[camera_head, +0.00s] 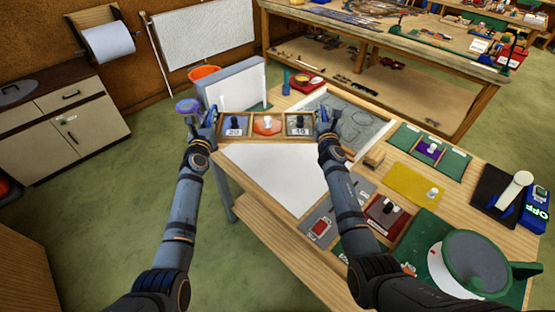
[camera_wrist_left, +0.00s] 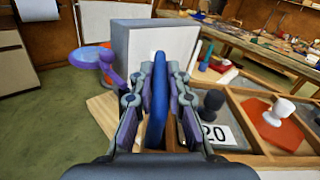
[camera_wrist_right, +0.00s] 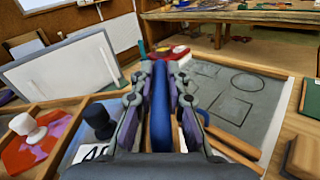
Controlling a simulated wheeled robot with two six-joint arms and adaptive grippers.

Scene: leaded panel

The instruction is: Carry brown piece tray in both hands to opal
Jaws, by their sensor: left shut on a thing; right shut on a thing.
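The brown piece tray (camera_head: 266,139) is a wooden tray with three compartments at the far left part of the workbench. Its left compartment has a dark knob and a "20" label, its middle a red-orange piece with a white knob, its right a dark knob and a label. My left gripper (camera_head: 211,118) is shut on the blue handle (camera_wrist_left: 157,105) at its left end. My right gripper (camera_head: 323,118) is shut on the blue handle (camera_wrist_right: 160,110) at its right end. The tray looks level; I cannot tell whether it touches the bench. I cannot identify the opal.
A white sheet (camera_head: 270,175) lies before the tray. A grey-white upright box (camera_head: 235,84) stands behind it. A grey board with drawn outlines (camera_head: 362,122) lies to the right. A yellow sheet (camera_head: 412,184), a dark red tray (camera_head: 385,217) and a green-rimmed round machine (camera_head: 468,262) occupy the right side.

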